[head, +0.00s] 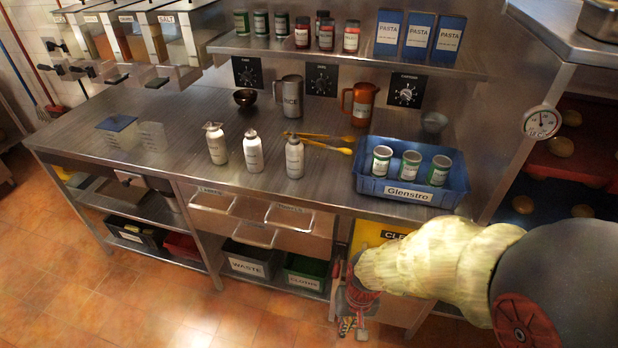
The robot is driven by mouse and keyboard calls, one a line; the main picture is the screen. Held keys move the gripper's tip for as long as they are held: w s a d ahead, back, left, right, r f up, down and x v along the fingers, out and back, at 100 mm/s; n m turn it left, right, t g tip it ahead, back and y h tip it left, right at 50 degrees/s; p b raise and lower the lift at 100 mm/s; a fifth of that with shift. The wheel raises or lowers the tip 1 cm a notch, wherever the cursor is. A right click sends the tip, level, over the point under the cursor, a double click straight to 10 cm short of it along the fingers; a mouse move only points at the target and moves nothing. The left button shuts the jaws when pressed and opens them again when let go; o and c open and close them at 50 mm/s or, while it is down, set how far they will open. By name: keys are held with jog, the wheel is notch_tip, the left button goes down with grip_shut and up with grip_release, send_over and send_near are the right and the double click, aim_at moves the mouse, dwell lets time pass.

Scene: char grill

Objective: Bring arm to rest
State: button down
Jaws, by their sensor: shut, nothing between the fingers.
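My arm reaches in from the lower right, with a pale yellow section ending at my gripper (348,326). My gripper hangs pointing down in front of the counter's lower cabinet, below the worktop edge. Its fingers are small in the picture and look shut, with nothing held. The steel counter (120,180) runs across the middle, to the left of and above my gripper. Part of the cabinet front is hidden behind my arm.
A blue Glenstro tray (450,192) with green-and-white cans sits on the counter near my arm. Several white bottles (253,152), yellow tongs (330,147) and two jugs stand or lie left of it. Drawer handles (290,217) jut out. The tiled floor (90,300) at the lower left is clear.

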jog(key=s+d+r+t, duration=0.1)
jog(key=d+r+t, duration=0.1)
jog(key=r, duration=0.7)
jog(key=s+d+r+t, duration=0.1)
jog(key=d+r, duration=0.3)
jog(key=r, duration=0.6)
jog(key=s+d+r+t+h, duration=0.1)
jog(key=s+d+r+t, duration=0.1)
jog(key=r, duration=0.8)
jog(key=shift+s+d+r+t, duration=0.25)
jog(key=shift+s+d+t, duration=0.05)
jog(key=shift+s+d, duration=0.45)
